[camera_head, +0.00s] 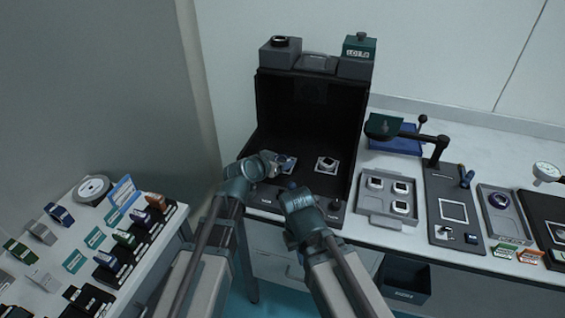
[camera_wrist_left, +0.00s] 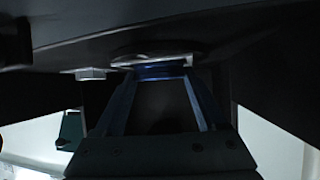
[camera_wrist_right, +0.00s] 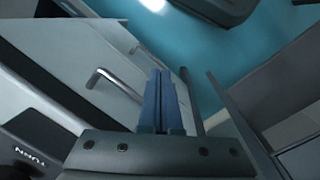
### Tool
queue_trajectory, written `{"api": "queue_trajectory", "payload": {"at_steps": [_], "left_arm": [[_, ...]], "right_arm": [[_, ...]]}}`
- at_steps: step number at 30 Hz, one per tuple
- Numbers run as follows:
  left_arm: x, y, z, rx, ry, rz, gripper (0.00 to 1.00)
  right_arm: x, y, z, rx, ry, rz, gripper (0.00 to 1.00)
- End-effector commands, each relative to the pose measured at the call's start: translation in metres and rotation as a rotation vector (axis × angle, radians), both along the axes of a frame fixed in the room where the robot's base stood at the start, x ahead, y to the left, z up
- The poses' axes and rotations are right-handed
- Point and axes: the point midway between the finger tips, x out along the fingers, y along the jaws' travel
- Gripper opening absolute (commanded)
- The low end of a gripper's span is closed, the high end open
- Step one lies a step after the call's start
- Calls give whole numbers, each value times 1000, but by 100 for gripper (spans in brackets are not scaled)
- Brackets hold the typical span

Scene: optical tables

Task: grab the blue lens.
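The blue lens (camera_head: 284,161) sits on a pale square mount at the left inside the black open-fronted box. My left gripper (camera_head: 271,164) is right beside it and partly hides it. In the left wrist view, its two fingers (camera_wrist_left: 160,82) are spread apart, with a blue edge and a pale plate at their tips. Whether they touch the lens is too dark to tell. My right gripper (camera_head: 291,187) is in front of the box's front edge, away from the lens. In the right wrist view its blue fingers (camera_wrist_right: 159,98) are together, with nothing between them.
A second lens mount (camera_head: 327,164) stands to the right in the box (camera_head: 310,115), whose walls enclose the back and sides. A tray with several mounts (camera_head: 391,214) and an arm-like stand (camera_head: 440,150) lie further right. A left table holds several small parts.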

Motion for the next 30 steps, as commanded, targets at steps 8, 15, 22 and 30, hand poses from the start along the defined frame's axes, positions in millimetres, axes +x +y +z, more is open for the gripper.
{"api": "queue_trajectory", "payload": {"at_steps": [8,15,22,30], "left_arm": [[0,0,0,0,0,0,16],[0,0,1,0,0,0,6],[0,0,12,0,0,0,6],[0,0,46,0,0,0,6]], "right_arm": [[0,0,0,0,0,0,0],[0,0,1,0,0,0,0],[0,0,12,0,0,0,0],[0,0,46,0,0,0,0]]}}
